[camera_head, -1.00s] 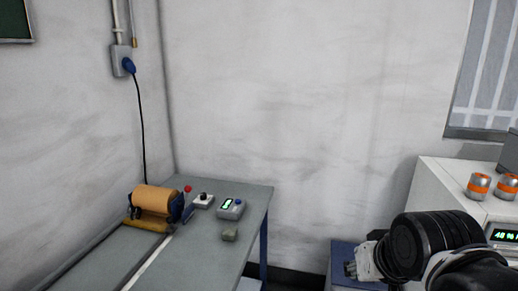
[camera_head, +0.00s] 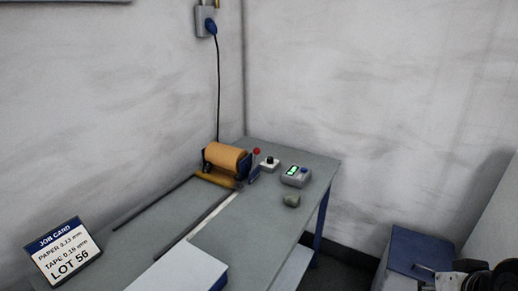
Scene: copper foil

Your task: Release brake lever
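The brake lever appears to be the thin upright lever with a red knob (camera_head: 257,152), at the right end of the orange-brown roll (camera_head: 227,157) on the grey bench. Whether it is engaged cannot be told. The roll sits in a dark blue holder at the bench's far end. My gripper (camera_head: 425,268) shows only in part at the lower right edge, far from the lever and off the bench. Its fingers are too small and dark to tell whether they are open.
A control box with a black knob (camera_head: 269,163), a box with a green display (camera_head: 296,176) and a small greenish lump (camera_head: 291,200) stand right of the roll. A job card (camera_head: 63,254) and a white block (camera_head: 180,270) are nearer. A blue cabinet (camera_head: 412,250) stands right.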

